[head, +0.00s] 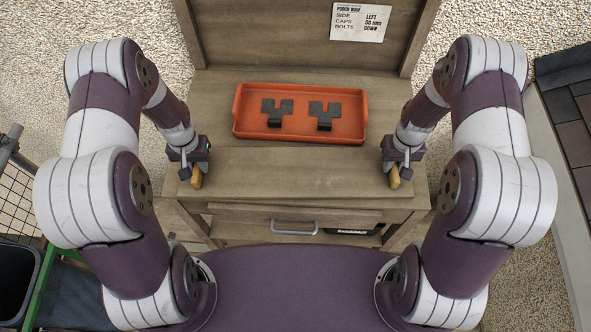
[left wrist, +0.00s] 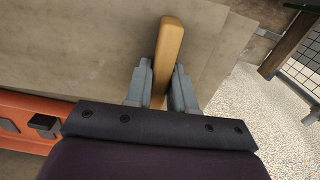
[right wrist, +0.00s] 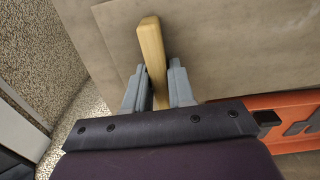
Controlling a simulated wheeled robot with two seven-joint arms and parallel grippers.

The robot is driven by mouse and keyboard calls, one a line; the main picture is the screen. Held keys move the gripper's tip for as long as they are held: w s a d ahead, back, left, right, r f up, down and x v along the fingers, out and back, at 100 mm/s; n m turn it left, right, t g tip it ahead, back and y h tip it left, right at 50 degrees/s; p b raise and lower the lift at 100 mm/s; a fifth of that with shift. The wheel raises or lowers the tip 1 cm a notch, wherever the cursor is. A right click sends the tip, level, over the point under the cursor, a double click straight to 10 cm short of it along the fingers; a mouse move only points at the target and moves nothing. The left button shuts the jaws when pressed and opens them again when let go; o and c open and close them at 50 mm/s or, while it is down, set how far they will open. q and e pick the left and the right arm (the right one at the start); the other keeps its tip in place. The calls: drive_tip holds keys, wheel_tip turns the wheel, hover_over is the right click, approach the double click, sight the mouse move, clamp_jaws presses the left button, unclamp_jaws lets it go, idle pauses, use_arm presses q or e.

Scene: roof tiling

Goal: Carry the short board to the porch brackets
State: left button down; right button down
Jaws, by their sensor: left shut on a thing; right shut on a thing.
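The short board (head: 290,172) is a grey-brown wooden plank lying crosswise in front of the orange tray, between my grippers. A tan wooden grip stands at each end of it. My left gripper (head: 194,172) is shut on the left grip (left wrist: 168,50), with a finger on each side. My right gripper (head: 400,172) is shut on the right grip (right wrist: 152,55) in the same way. Whether the board touches the bench top or hangs just above it I cannot tell. The porch brackets cannot be made out as mounted anywhere in view.
The orange tray (head: 247,130) on the wooden bench holds two dark metal pieces (head: 277,112) (head: 325,115). A note headed "PORCH ROOF" (head: 360,22) is on the bench's back panel. A drawer handle (head: 294,228) is below. A dark bin (head: 18,280) stands at left, dark tiles at right.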

drive_tip(key=shift+r, duration=0.1)
idle(0.3)
